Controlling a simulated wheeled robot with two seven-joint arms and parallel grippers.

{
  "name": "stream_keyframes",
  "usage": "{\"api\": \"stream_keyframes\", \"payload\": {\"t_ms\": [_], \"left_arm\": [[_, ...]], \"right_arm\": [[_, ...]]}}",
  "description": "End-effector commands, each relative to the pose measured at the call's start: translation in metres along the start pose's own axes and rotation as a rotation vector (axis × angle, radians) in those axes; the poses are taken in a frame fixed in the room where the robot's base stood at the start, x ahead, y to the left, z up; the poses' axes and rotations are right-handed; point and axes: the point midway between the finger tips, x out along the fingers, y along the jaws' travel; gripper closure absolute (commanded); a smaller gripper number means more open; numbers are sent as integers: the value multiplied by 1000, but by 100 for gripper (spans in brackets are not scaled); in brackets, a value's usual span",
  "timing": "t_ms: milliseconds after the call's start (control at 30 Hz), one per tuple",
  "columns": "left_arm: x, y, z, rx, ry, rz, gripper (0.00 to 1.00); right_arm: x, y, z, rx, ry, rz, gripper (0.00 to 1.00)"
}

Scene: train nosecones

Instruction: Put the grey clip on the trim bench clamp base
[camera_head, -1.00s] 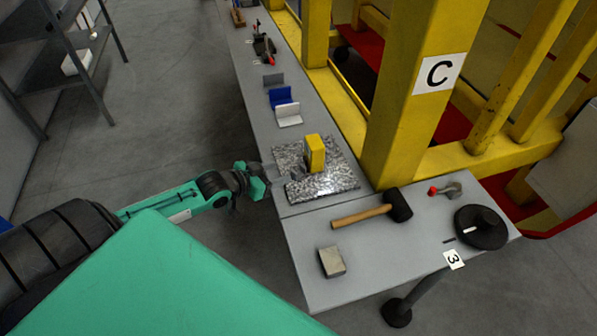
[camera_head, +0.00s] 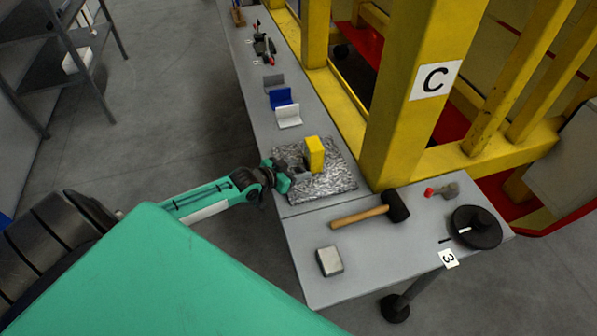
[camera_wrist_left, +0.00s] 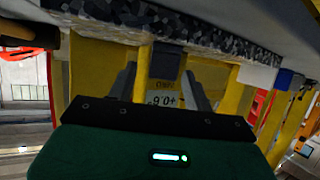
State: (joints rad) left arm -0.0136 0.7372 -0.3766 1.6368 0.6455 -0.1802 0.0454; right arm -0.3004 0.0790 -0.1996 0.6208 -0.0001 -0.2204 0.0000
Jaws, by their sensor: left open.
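A grey angled piece (camera_head: 273,81) stands on the bench behind a blue one and a white one; I cannot tell if it is the grey clip. Toggle-clamp-like pieces with red parts (camera_head: 264,47) stand farther back; I cannot tell if one is the clamp base. My left gripper (camera_head: 301,172) is open over the speckled mat (camera_head: 335,185), just left of an upright yellow block (camera_head: 315,153). In the left wrist view, a small dark grey piece (camera_wrist_left: 168,62) shows between the two fingers, in front of a yellow surface with a printed label. Contact is unclear. My right gripper is not seen.
A mallet (camera_head: 375,212), a light grey block (camera_head: 329,261) and a black round stand (camera_head: 477,227) lie on the near bench. A yellow post marked C (camera_head: 400,130) rises along the bench's right side. Bare bench (camera_head: 300,225) shows left of the mallet.

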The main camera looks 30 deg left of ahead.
Motion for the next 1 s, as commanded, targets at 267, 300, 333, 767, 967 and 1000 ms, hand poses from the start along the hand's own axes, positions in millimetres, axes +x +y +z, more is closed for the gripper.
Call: {"api": "stream_keyframes", "payload": {"t_ms": [267,300,333,767,967,1000], "left_arm": [[4,0,0,1,0,1,49],[4,0,0,1,0,0,49],[4,0,0,1,0,0,53],[4,0,0,1,0,0,100],[2,0,-4,1,0,0,100],[1,0,-6,2,0,0,100]], "right_arm": [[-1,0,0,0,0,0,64],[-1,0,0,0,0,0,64],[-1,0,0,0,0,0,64],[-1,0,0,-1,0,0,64],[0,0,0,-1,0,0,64],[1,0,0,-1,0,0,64]]}}
